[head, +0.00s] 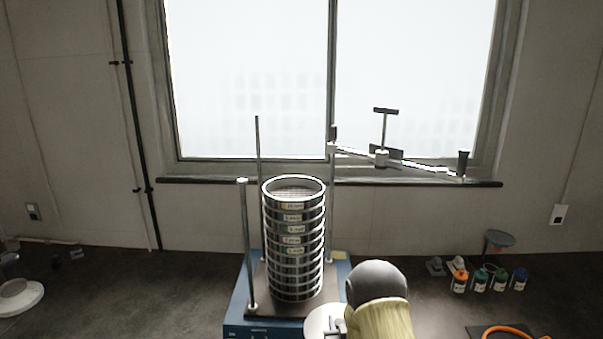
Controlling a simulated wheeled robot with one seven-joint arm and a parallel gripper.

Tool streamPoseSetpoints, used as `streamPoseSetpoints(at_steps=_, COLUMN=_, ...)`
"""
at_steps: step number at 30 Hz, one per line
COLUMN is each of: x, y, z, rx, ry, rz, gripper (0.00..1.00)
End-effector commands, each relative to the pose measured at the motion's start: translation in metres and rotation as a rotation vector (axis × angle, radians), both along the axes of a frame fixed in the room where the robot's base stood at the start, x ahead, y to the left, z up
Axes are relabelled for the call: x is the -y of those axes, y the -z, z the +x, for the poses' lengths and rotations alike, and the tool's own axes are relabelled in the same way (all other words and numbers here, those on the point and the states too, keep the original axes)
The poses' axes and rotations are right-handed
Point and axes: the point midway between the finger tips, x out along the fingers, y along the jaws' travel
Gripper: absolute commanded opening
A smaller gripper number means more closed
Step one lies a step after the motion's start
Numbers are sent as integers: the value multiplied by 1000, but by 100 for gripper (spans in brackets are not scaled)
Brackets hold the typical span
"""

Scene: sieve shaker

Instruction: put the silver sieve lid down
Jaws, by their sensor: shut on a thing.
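The silver sieve lid (318,321) is a pale round disc at the bottom edge, in front of the shaker's base. Its lower part is cut off by the frame. My gripper (337,327) is shut on the lid at its right side; the arm hides part of the grip. I cannot tell how high the lid is above the surface. The stack of sieves (293,240) stands upright on the blue shaker (235,318), with labels on several rings. Its top ring is open and shows mesh inside.
Upright rods (248,245) surround the stack. A clamp bar (415,165) swings out to the right from a rear rod. Several small bottles (480,282) stand on the right of the dark bench, with an orange ring (510,330) in front. The bench left of the shaker is mostly clear.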

Motion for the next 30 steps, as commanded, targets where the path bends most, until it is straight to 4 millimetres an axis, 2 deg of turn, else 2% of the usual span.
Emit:
streamPoseSetpoints(at_steps=1, x=7, y=19, z=-10, rx=-9, ry=13, rz=-2, gripper=3)
streamPoseSetpoints(at_steps=6, x=26, y=64, z=-43, rx=-9, ry=46, rz=-2, gripper=3)
streamPoseSetpoints(at_steps=11, x=39, y=89, z=-68, rx=-5, ry=66, rz=-1, gripper=3)
streamPoseSetpoints(at_steps=15, x=43, y=96, z=-77, rx=1, ry=71, rz=-1, gripper=3)
streamPoseSetpoints(at_steps=25, x=43, y=95, z=-79, rx=1, ry=71, rz=0, gripper=3)
streamPoseSetpoints(at_steps=30, x=43, y=86, z=-98, rx=-2, ry=71, rz=0, gripper=3)
